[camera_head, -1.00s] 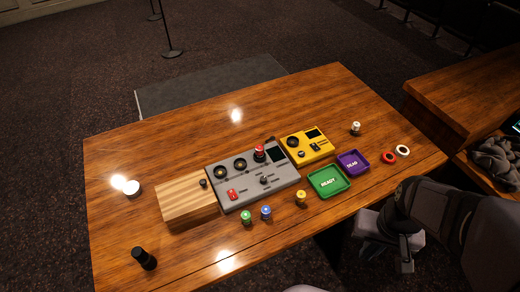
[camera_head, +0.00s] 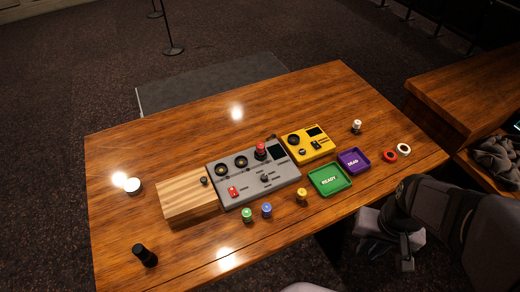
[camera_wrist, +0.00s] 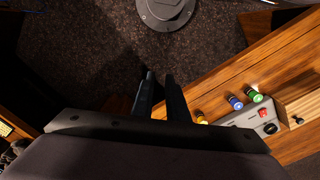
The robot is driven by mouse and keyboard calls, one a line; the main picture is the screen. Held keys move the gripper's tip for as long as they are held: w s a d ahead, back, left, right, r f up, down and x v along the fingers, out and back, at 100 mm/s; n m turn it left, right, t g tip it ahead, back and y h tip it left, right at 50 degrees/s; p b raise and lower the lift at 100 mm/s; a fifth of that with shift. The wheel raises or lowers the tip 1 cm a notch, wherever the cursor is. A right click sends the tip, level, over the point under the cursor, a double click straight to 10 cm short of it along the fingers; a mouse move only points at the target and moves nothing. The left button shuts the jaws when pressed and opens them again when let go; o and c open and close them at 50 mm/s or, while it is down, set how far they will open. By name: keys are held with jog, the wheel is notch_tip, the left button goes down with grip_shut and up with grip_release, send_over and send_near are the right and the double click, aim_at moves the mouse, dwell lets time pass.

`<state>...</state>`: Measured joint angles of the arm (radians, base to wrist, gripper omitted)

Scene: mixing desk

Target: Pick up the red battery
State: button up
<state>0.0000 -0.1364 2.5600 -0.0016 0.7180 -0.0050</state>
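The red battery (camera_head: 260,152) stands upright on the grey mixing panel (camera_head: 283,177), near its back right part, beside the dark screen. The wrist view shows the panel's edge but I cannot make out the red battery there. My gripper (camera_wrist: 159,75) is open and empty, its two black fingers apart with dark floor showing between them. In the head view my arm is at the lower right, off the desk's front edge, well away from the battery.
Green (camera_head: 247,215), blue (camera_head: 266,210) and yellow (camera_head: 301,195) batteries stand before the panel; a white one (camera_head: 356,127) stands at right. READY (camera_head: 347,184) and DEAD (camera_head: 366,160) trays, a yellow device (camera_head: 323,152), wooden block (camera_head: 186,197) and black cylinder (camera_head: 145,257) share the desk.

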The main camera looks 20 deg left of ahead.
jog(key=o, duration=0.7)
jog(key=shift+o, duration=0.2)
jog(key=w+a+n+t+b, duration=0.15)
jog(key=w+a, duration=0.25)
jog(key=w, duration=0.6)
jog(key=n+t+y+b, duration=0.2)
jog(key=n+t+b, duration=0.1)
jog(key=b, duration=0.3)
send_near(261, 146)
jog(key=x, duration=0.3)
jog(key=shift+m+p+x, duration=0.25)
jog(key=shift+p+x, duration=0.2)
jog(key=shift+x, duration=0.55)
jog(key=shift+w, duration=0.1)
